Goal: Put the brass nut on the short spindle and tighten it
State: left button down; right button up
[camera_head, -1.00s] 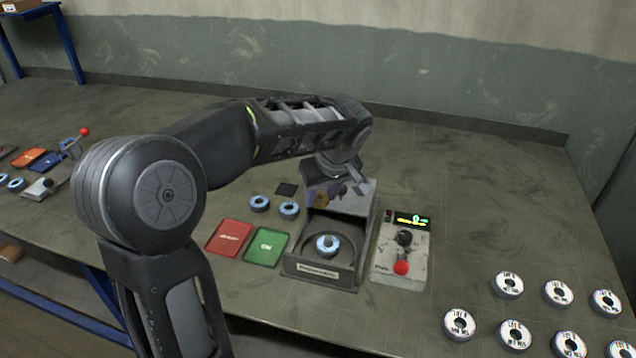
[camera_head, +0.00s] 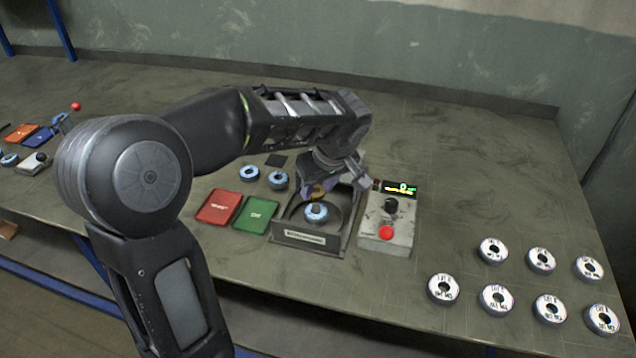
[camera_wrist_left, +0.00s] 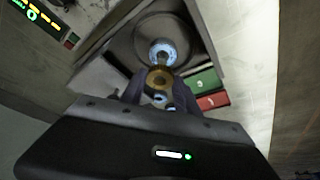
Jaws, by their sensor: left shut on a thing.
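The brass nut (camera_wrist_left: 160,79) is a gold ring with a dark hole, held between the fingers of my left gripper (camera_wrist_left: 159,88). In the head view the left gripper (camera_head: 325,186) hangs over the back of the grey box fixture (camera_head: 305,240), and the nut shows only as a small gold patch. A blue-and-white flap disc (camera_head: 316,213) lies in the round well of the fixture. In the left wrist view the disc (camera_wrist_left: 162,52) appears just beyond the nut. The short spindle is hard to make out at the disc's centre. My right gripper is not in view.
A control box (camera_head: 387,233) with a red knob and lit display stands right of the fixture. A green tray (camera_head: 257,214) and a red tray (camera_head: 218,207) lie left. Two blue discs (camera_head: 249,173) lie behind them. Several labelled white discs (camera_head: 497,299) lie at the right.

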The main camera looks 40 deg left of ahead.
aim_at(319, 195)
pick_arm(q)
jog(key=shift+f, duration=0.85)
jog(key=shift+f+b, duration=0.25)
jog(key=shift+b, duration=0.75)
dwell(0.5)
jog(key=shift+f+b, duration=0.65)
jog(key=shift+b, duration=0.2)
dwell(0.6)
jog(key=shift+f+b, duration=0.75)
jog(key=shift+b, duration=0.1)
